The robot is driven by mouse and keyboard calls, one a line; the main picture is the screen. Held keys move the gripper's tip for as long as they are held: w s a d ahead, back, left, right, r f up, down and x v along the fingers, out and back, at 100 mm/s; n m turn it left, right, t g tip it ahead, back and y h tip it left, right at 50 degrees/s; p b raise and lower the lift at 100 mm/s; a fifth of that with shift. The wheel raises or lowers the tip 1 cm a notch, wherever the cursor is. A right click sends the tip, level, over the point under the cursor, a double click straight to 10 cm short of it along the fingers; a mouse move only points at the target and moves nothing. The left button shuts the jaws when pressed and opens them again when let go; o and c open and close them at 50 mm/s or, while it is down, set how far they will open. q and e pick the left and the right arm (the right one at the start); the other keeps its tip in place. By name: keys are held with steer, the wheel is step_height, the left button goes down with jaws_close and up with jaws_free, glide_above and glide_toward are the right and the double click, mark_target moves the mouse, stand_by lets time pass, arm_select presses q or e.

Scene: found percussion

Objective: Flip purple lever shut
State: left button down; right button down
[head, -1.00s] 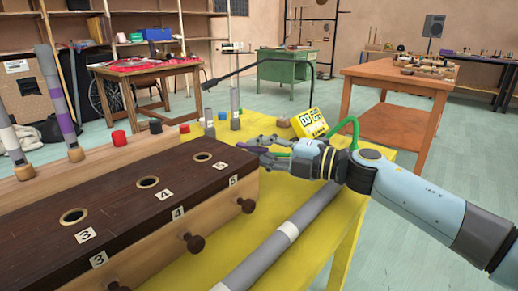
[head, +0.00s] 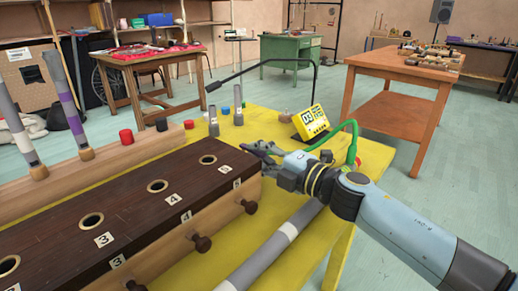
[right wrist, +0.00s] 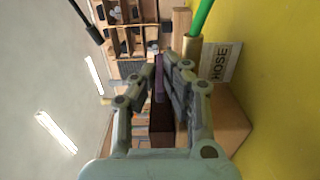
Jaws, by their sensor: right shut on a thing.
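My right gripper (head: 258,149) is at the far right end of the long dark-topped wooden box (head: 128,212). In the right wrist view its two fingers (right wrist: 165,75) are closed around a narrow purple lever (right wrist: 159,80), with the box's dark top behind it. In the head view the lever is small and largely hidden by the fingers, so its exact angle cannot be told. My left gripper is out of view.
A green hose (head: 350,130) stands close behind my right wrist, near a yellow display (head: 313,121). A grey tube (head: 270,246) lies on the yellow table (head: 262,122) in front of the box. Knobs (head: 201,242) stick out of the box's front.

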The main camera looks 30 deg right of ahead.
steer(key=c, duration=1.4)
jaws_free()
steer(key=shift+c, duration=0.2)
steer(key=shift+s, duration=0.1)
steer(key=v, duration=1.2)
